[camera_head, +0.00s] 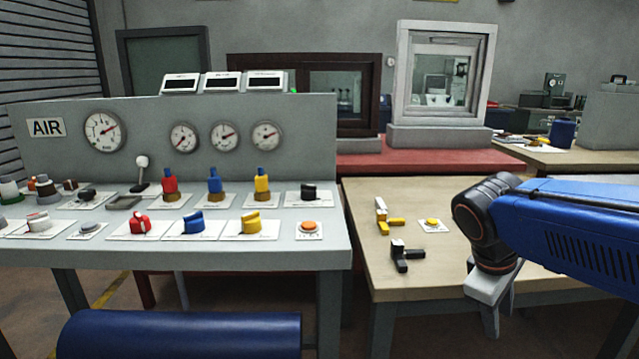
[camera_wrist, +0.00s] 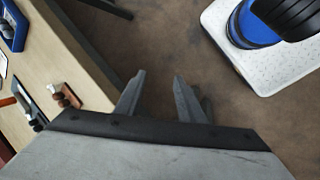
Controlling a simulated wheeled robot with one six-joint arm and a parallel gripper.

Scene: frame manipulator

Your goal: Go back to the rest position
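My gripper (camera_wrist: 160,95) points down in the wrist view, with its two grey fingers apart and nothing between them. Below it is bare brown floor, between the table edge on the left and a white base at the upper right. In the head view my blue arm reaches in from the right. My gripper (camera_head: 490,310) hangs there at the front edge of the wooden table (camera_head: 420,279); its fingertips are only partly visible.
A grey control panel (camera_head: 70,118) with gauges, knobs and levers fills the left. On the wooden table lie a yellow-and-white piece (camera_head: 383,219), a yellow button (camera_head: 432,223) and a dark angled piece (camera_head: 400,261). A white-framed window unit (camera_head: 402,70) stands behind.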

